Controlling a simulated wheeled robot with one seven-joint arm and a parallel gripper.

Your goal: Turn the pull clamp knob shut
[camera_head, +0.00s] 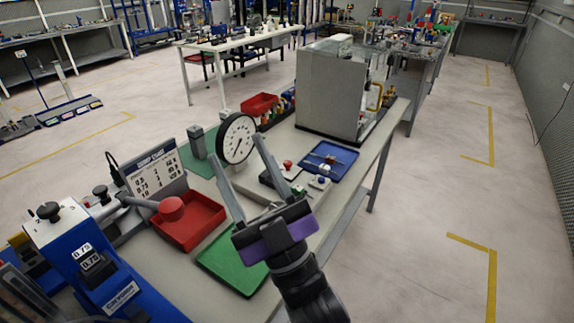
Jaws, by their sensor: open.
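My gripper (236,148), with a purple band at its base, is open in the middle of the head view. Its two fingers point up and away over the bench, with a round white dial gauge (236,137) appearing between their tips; I cannot tell whether they touch it. At the lower left, a blue machine (88,262) has a black knob (48,210) on top. Another black knob (100,192) and a red knob (172,208) on a grey bar show beside it. Which one is the pull clamp knob is not clear. All are left of my gripper, apart from it.
A red tray (205,222) and a green mat (228,272) lie on the bench left of my wrist. A blue tray (328,158) with small parts and a large grey box (328,95) stand farther back. The floor at right is clear.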

